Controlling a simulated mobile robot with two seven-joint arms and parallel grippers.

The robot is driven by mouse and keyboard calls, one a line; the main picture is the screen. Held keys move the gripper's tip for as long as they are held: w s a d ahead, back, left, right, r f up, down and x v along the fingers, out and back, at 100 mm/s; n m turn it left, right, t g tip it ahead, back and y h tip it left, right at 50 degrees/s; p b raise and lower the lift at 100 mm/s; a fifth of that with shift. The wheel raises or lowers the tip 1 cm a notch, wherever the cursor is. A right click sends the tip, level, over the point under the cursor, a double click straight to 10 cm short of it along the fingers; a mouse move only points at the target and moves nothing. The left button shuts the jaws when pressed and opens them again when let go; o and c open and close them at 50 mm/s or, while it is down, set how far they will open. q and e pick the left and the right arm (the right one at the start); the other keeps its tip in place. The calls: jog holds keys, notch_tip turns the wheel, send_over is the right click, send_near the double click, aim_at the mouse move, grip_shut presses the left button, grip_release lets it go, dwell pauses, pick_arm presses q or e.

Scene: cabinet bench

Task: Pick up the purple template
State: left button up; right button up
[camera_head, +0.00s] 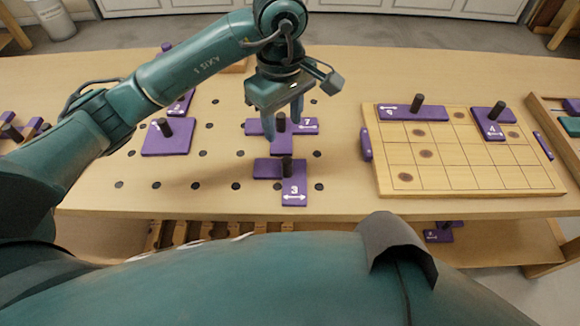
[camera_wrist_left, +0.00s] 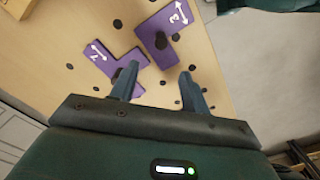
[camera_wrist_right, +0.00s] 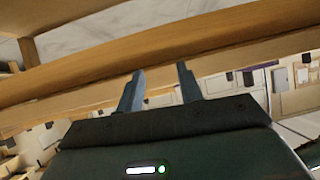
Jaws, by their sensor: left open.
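Several purple templates with dark upright knobs lie on the bench. The one marked 7 (camera_head: 304,127) lies flat under my left gripper (camera_head: 283,118), which is open and points down, with the knob showing by its fingers. In the left wrist view, template 7 (camera_wrist_left: 106,62) is beyond and partly behind the left finger of this gripper (camera_wrist_left: 158,72). The L-shaped template marked 3 (camera_head: 294,190) lies nearer; it also shows in the left wrist view (camera_wrist_left: 177,22). My right gripper (camera_wrist_right: 160,72) is open and empty, facing a wooden beam; the head view does not show it.
A light wooden grid board (camera_head: 470,178) at right holds two purple templates (camera_head: 412,112) and (camera_head: 490,122). Another template (camera_head: 167,140) lies left on the holed bench top (camera_head: 225,185). A wooden tray (camera_head: 545,125) stands at the right edge. A purple piece (camera_head: 438,236) sits below the bench top.

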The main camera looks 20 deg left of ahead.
aim_at(287, 161)
pick_arm(q)
notch_tip(287, 161, down, 7)
jog(key=shift+s+f, duration=0.15)
jog(key=shift+f, duration=0.05)
jog(key=f, duration=0.2)
jog(key=f+p, duration=0.1)
jog(key=f, duration=0.1)
jog(key=shift+s+d+f, duration=0.1)
jog(key=shift+s+d, duration=0.05)
jog(key=shift+d, duration=0.25)
jog(key=shift+f, duration=0.55)
jog(key=shift+c, duration=0.6)
grip_shut()
